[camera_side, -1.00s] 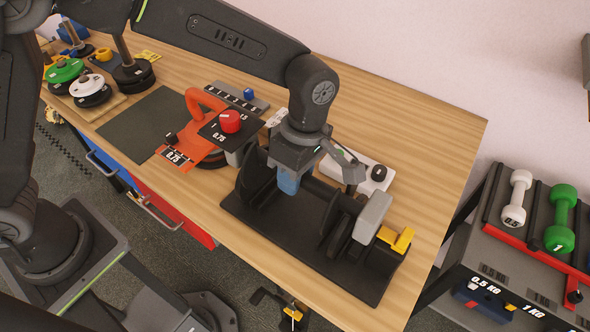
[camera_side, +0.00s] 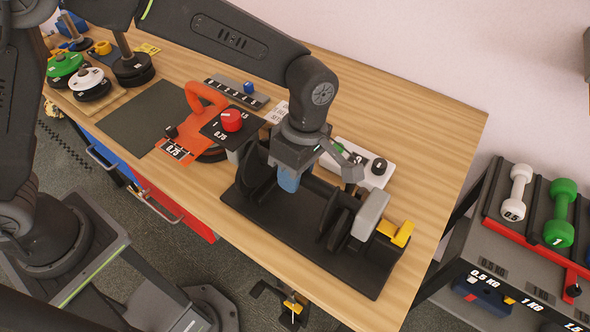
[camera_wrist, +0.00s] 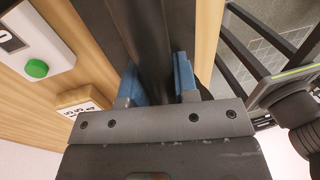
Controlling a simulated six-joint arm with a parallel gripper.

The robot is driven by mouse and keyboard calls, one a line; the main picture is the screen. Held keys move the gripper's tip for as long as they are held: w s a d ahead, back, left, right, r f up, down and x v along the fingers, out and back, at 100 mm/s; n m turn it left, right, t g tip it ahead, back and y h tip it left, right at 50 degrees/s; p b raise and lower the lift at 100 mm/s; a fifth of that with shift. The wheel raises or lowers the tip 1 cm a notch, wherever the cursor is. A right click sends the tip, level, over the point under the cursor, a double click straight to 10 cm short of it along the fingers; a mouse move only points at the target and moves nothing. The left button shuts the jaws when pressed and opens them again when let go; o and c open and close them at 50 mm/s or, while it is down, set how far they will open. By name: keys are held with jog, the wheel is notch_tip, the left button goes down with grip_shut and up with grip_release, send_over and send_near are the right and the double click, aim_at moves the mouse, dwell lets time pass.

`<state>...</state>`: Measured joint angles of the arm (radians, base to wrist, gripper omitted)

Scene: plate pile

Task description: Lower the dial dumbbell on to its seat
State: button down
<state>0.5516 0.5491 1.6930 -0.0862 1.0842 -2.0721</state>
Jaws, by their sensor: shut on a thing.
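The dial dumbbell (camera_side: 257,170) is black, with thick plates at its ends. In the side view it lies level, low over its seat. My gripper (camera_side: 288,181) points down with its blue fingers shut on the handle, between the plates. In the wrist view the dark handle (camera_wrist: 154,45) runs between the two blue fingers. The seat is a long black tray (camera_side: 362,277) with a grey block and a yellow latch at its right end. The dark parts merge, so I cannot tell whether the dumbbell touches the seat.
A white button box (camera_side: 361,162) stands just behind the seat. A red dial on a black panel (camera_side: 231,121) and an orange handled piece (camera_side: 206,107) are to the left. A rack with white and green dumbbells (camera_side: 560,213) is at right. Bare tabletop (camera_side: 420,140) lies behind.

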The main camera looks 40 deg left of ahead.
jog(key=shift+f, duration=1.95)
dwell(0.3)
jog(key=c, duration=0.8)
grip_release()
jog(key=shift+f, duration=0.15)
jog(key=w+r, duration=0.1)
jog(key=r, duration=0.8)
jog(key=w+r, duration=0.1)
jog(key=r, duration=0.3)
jog(key=shift+w+d+r, duration=0.2)
jog(key=shift+w+r, duration=0.15)
jog(key=shift+r, duration=0.05)
